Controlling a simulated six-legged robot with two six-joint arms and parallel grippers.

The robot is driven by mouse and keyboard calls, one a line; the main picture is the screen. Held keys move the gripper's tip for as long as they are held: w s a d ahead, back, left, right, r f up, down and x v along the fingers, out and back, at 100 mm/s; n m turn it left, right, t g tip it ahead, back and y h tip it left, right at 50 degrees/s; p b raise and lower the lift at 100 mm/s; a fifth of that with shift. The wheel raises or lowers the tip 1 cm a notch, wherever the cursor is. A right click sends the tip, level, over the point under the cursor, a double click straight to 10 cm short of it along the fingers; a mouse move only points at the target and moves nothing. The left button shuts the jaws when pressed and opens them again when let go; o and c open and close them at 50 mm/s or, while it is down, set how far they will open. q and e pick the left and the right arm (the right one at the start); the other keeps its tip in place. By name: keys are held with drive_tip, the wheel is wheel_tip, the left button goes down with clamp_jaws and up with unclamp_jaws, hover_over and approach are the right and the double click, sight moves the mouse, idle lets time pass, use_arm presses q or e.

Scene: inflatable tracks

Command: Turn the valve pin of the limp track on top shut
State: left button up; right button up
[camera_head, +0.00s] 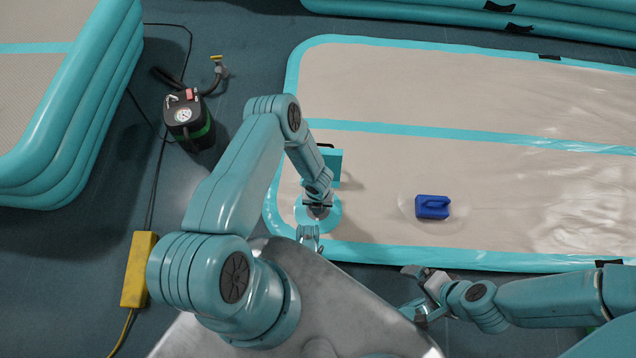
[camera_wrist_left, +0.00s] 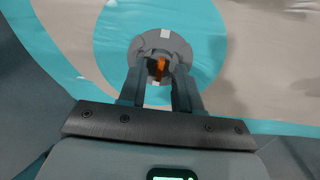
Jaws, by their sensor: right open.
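The limp track (camera_head: 390,165) lies flat and wrinkled, pale grey with teal borders. Its valve (camera_wrist_left: 145,42) is a grey ring on a round teal patch (camera_wrist_left: 112,40). An orange valve pin (camera_wrist_left: 160,67) shows inside the ring. My left gripper (camera_wrist_left: 162,72) is at the valve, with one finger on each side of the pin and a gap between them. I cannot tell whether either finger touches the pin. In the head view, my left wrist hides most of the valve over the teal patch (camera_head: 301,214). My right gripper (camera_head: 412,292) is open and empty in front of the track's near edge.
A blue block with a handle (camera_head: 432,208) rests on the track. A teal box-like thing (camera_head: 336,160) stands behind my left wrist. Left are a black pump with a gauge (camera_head: 190,122), a yellow power block (camera_head: 138,270) and stacked inflated tracks (camera_head: 95,100). More tracks (camera_head: 450,12) lie behind.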

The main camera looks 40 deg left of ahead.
use_arm(q)
wheel_tip(320, 180, up, 16)
drive_tip(key=p, duration=0.6)
drive_tip(key=shift+r, duration=0.15)
drive_tip(key=shift+s, duration=0.1)
